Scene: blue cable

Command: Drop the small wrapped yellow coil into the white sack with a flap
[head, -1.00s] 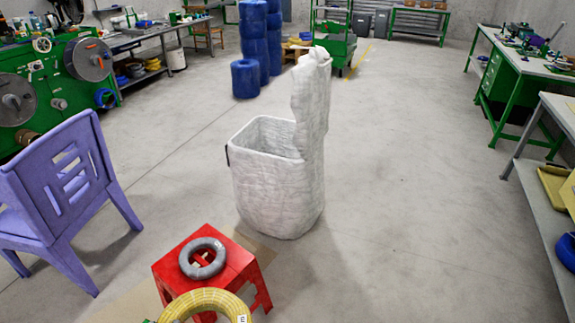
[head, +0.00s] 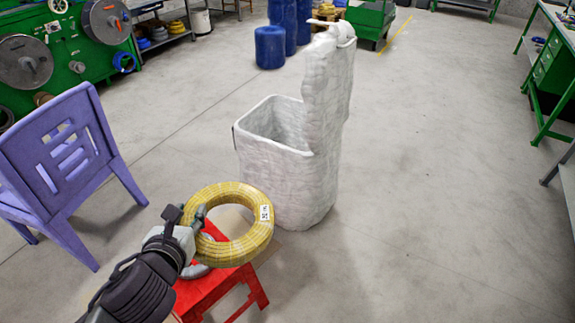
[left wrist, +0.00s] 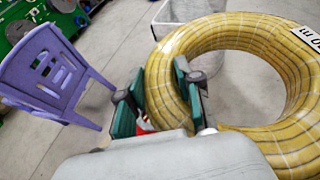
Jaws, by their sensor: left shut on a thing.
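The yellow coil (head: 247,245) is wrapped and has a white label on its right side. My left gripper (head: 197,217) is shut on the left part of its ring and holds it above the red stool. In the left wrist view the coil (left wrist: 163,85) lies between the two fingers (left wrist: 160,100). The white sack (head: 285,180) stands upright on the floor just behind the coil. Its mouth is open and its flap (head: 328,85) stands up at the right side. My right gripper is not in view.
A purple chair (head: 65,160) is at the left. Blue drums (head: 270,47) stand behind the sack. The floor right of the sack is clear.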

